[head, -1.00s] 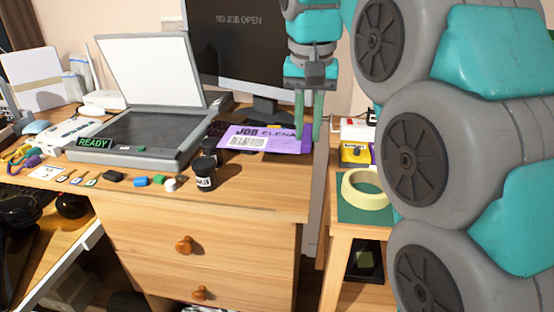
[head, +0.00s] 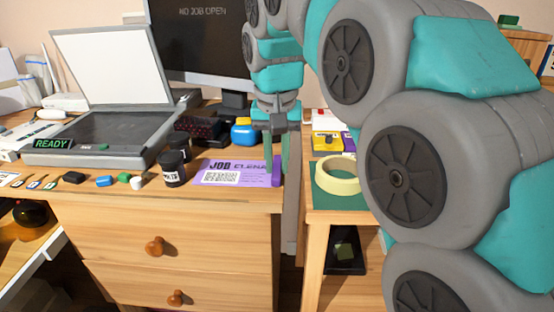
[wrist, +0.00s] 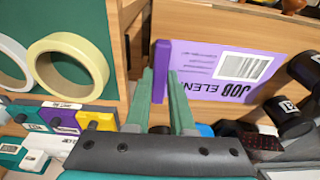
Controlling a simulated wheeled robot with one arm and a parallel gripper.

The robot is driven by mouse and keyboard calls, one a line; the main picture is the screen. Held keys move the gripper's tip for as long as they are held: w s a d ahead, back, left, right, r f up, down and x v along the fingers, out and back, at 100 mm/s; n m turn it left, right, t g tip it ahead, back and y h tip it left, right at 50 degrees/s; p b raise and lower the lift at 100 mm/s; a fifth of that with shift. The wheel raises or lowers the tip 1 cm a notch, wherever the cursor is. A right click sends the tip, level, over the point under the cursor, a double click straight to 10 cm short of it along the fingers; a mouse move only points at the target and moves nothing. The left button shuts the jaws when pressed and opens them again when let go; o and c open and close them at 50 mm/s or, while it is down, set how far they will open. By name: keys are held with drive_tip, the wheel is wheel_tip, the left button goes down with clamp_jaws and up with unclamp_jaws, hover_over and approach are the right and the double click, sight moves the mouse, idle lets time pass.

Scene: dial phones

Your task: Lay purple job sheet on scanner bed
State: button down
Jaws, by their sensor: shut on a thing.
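The purple job sheet (head: 230,173), with white label and "JOB" print, is at the desk's front right edge, right of the black jars. It also shows in the wrist view (wrist: 215,65). My gripper (head: 277,172) is shut on the sheet's right end, at a darker purple strip; in the wrist view its green fingers (wrist: 161,80) meet that strip. I cannot tell whether the sheet touches the desk. The scanner (head: 100,156) stands left on the desk, lid (head: 112,68) raised, its dark bed (head: 112,128) bare, with a green "READY" display.
Two black jars (head: 173,168) stand between scanner and sheet. Small blocks and tagged keys line the desk's front. A monitor (head: 195,45) stands behind. A blue and yellow object (head: 243,131) is behind the sheet. A tape roll (head: 337,177) lies on the side table at right.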

drive_tip(key=shift+f, duration=0.1)
drive_tip(key=c, duration=0.8)
unclamp_jaws()
